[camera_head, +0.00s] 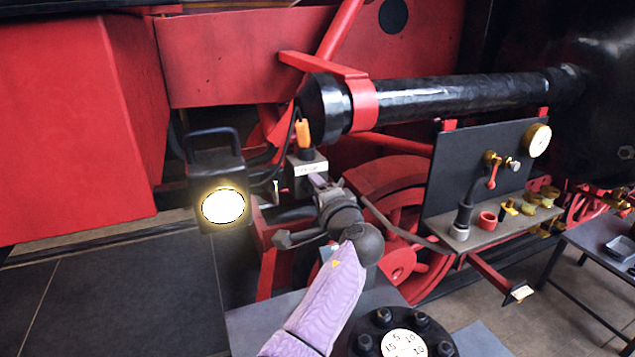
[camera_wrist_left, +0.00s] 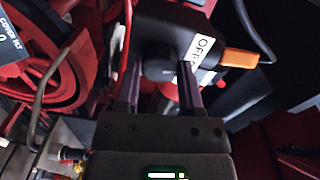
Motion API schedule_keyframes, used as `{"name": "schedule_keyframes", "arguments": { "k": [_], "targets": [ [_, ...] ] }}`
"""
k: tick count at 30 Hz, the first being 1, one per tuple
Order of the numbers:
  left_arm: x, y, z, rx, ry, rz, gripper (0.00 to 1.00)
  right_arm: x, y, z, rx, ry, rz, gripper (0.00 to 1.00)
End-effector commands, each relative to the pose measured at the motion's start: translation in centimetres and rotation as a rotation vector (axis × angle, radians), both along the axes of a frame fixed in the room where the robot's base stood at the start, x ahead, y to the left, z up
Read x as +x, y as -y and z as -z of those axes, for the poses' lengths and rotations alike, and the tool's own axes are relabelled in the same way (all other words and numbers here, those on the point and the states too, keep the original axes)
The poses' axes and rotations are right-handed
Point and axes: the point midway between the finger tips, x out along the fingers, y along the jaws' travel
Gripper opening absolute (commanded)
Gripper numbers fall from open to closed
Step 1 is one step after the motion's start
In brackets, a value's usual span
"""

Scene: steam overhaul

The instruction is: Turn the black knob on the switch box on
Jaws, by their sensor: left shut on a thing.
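The switch box (camera_head: 307,166) is a small dark grey box with a white label, near the middle of the head view. An orange part stands on its top. In the left wrist view the switch box (camera_wrist_left: 212,30) shows its label, with "OFF" legible and the rest partly covered. My left gripper (camera_head: 319,182) reaches the front of the box, and in the wrist view its two dark fingers (camera_wrist_left: 160,88) stand either side of the round black knob (camera_wrist_left: 158,64), shut on it. The knob is hidden in the head view. My right gripper is not in view.
A black lamp (camera_head: 222,207) with a handle hangs left of the box, its face glowing. A black cylinder (camera_head: 450,100) runs above on the right. A panel with a gauge and valves (camera_head: 490,175) stands right. A bolted dial (camera_head: 404,343) is at the bottom front.

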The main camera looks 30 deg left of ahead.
Motion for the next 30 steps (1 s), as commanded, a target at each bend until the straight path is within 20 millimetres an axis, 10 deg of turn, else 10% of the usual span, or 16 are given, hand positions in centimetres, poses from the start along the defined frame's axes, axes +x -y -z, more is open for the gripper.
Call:
{"name": "schedule_keyframes", "arguments": {
  "k": [30],
  "targets": [
    [0.0, 0.0, 0.0, 0.202, -0.226, 0.001, 0.0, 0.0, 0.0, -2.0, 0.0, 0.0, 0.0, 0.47]
  ]
}}
